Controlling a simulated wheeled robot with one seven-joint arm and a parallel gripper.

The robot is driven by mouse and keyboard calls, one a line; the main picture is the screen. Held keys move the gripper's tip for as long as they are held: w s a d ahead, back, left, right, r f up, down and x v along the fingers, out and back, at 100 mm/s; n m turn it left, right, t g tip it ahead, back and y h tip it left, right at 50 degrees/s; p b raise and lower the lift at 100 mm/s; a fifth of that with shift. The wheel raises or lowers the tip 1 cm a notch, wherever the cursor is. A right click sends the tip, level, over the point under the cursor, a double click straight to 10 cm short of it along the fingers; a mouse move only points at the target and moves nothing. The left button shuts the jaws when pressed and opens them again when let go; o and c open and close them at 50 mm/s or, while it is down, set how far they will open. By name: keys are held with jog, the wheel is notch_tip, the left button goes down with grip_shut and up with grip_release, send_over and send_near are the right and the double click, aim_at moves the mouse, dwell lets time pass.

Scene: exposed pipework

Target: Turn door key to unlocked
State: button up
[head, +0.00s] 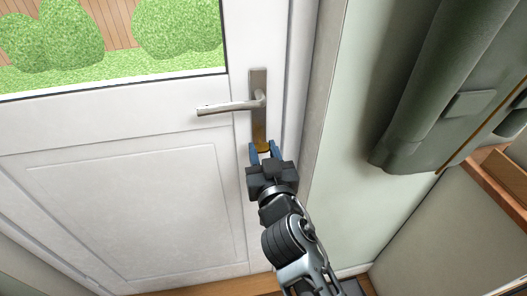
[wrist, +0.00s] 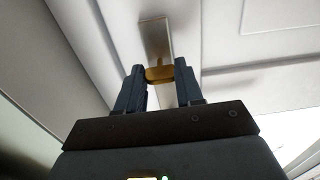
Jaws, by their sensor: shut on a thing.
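The brass-coloured door key (wrist: 160,74) sits at the lower end of the metal lock plate (head: 259,88) on the white door (head: 130,200). In the head view only a small part of the key (head: 263,149) shows. My gripper (head: 264,150) reaches up to it from below. In the wrist view my gripper (wrist: 159,76) has its two dark blue fingers on either side of the key's head, shut on it. The keyhole is hidden behind the key. The key's head lies roughly level across the plate in the wrist view.
The lever handle (head: 230,107) points left, just above my gripper. The door frame (head: 302,110) stands close to the right. A large grey-green object (head: 430,100) stands out from the right wall. The door's lower panel is clear.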

jog(key=n, duration=0.4)
jog(key=shift+n, duration=0.3)
jog(key=n, duration=0.4)
jog(key=shift+n+p, duration=0.3)
jog(key=shift+p, duration=0.05)
jog(key=n+p, duration=0.1)
jog(key=n, duration=0.3)
jog(key=shift+a+n+p, duration=0.1)
jog(key=shift+n+p, duration=0.5)
jog(key=shift+n, duration=1.8)
jog(key=o, duration=1)
jog(key=shift+o, duration=0.2)
jog(key=shift+s, duration=0.1)
